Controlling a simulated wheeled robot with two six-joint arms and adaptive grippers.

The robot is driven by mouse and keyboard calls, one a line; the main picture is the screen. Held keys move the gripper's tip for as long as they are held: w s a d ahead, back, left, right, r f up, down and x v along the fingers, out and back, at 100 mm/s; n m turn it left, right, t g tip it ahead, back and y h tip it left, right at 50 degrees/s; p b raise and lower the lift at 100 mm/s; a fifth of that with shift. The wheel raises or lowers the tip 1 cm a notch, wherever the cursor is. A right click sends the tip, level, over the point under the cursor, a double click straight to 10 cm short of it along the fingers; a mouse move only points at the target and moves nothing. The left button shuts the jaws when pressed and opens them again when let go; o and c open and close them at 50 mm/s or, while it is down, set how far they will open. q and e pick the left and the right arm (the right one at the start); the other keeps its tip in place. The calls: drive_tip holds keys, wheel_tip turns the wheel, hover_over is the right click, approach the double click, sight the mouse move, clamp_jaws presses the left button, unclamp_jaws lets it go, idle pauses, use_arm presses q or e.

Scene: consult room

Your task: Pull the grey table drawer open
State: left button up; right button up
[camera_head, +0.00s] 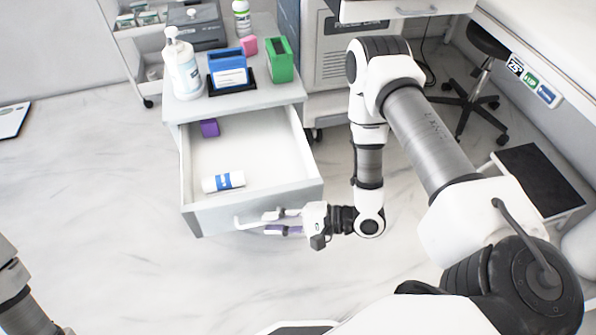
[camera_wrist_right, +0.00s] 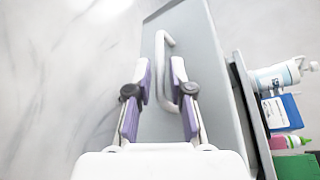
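The grey table drawer (camera_head: 245,160) stands well open in the head view, with its inside showing. Its front panel also shows in the right wrist view (camera_wrist_right: 207,75). A pale bar handle (camera_head: 243,224) runs along the front; in the right wrist view the handle (camera_wrist_right: 160,50) lies between the fingers. My right gripper (camera_head: 273,222) reaches it from the right in the head view. In the right wrist view my right gripper (camera_wrist_right: 160,66) has its purple-padded fingers apart, one on each side of the bar, with a gap showing. My left gripper is out of view.
A purple block (camera_head: 209,128) and a white-blue bottle (camera_head: 223,182) lie in the drawer. On the table top (camera_head: 190,106) stand a pump bottle (camera_head: 183,70), a blue holder (camera_head: 227,68) and a green box (camera_head: 280,60). The floor in front is clear.

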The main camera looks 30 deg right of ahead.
drive_tip(key=v, duration=0.8)
drive_tip(key=s+a+f+n+g+h, duration=0.2)
drive_tip(key=a+f+n+g+h, duration=0.35)
drive_tip(key=f, duration=0.25)
drive_tip(key=s+d+f+n+g+h, duration=0.3)
drive_tip(key=s+d+f+n+h, duration=0.1)
drive_tip(key=s+d+n+h, duration=0.35)
wheel_tip(320, 180, up, 23)
drive_tip(key=d+p, duration=0.1)
drive_tip(key=p, duration=2.2)
drive_tip(key=shift+s+d, duration=0.15)
drive_tip(key=shift+s, duration=0.2)
